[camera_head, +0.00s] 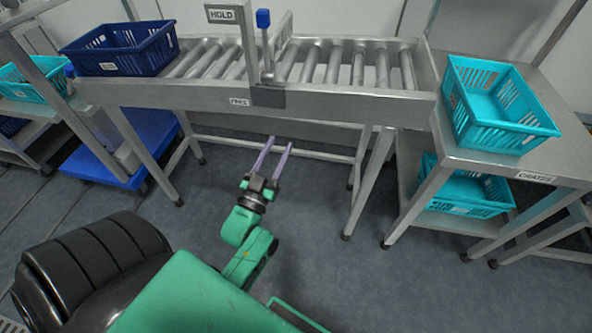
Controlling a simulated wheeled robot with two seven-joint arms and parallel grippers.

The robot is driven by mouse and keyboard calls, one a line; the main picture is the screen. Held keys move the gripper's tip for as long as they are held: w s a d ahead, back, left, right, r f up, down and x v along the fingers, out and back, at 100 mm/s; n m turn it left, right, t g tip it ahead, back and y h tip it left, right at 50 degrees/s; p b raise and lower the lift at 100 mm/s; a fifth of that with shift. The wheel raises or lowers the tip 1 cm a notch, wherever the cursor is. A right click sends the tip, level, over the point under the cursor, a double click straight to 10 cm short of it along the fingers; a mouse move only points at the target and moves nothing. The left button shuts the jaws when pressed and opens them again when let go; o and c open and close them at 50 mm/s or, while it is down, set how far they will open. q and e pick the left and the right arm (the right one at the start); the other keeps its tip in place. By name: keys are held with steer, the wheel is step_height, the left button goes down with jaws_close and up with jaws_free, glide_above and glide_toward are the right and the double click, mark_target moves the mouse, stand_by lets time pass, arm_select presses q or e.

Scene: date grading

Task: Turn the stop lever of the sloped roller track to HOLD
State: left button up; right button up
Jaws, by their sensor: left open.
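The sloped roller track (330,99) runs across the upper middle of the view. Its stop lever (263,19) has a blue knob on a thin grey shaft and stands roughly upright, rising from a dark block on the front rail. A HOLD plate (221,15) is just left of the knob. A small label (239,102), too small to read surely, is on the front rail. My left gripper (280,142) is open and empty, its two purple fingers pointing toward the track. It is in front of the rail, apart from the lever. My right gripper is not in view.
A dark blue crate (110,62) sits at the track's left end. A teal crate (487,132) stands on the right-hand table (478,160), with another teal crate (470,209) on its lower shelf. A blue platform (135,160) is under the left side. Floor before the track is clear.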

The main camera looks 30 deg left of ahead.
arm_select(q)
steer(key=w+d+f+m+g+h, duration=0.1)
steer(key=d+f+m+g+h, duration=0.1)
steer(key=f+g, duration=0.5)
steer(key=shift+w+d+h, duration=0.3)
steer(key=shift+d+h, duration=0.4)
steer(key=shift+d, duration=0.5)
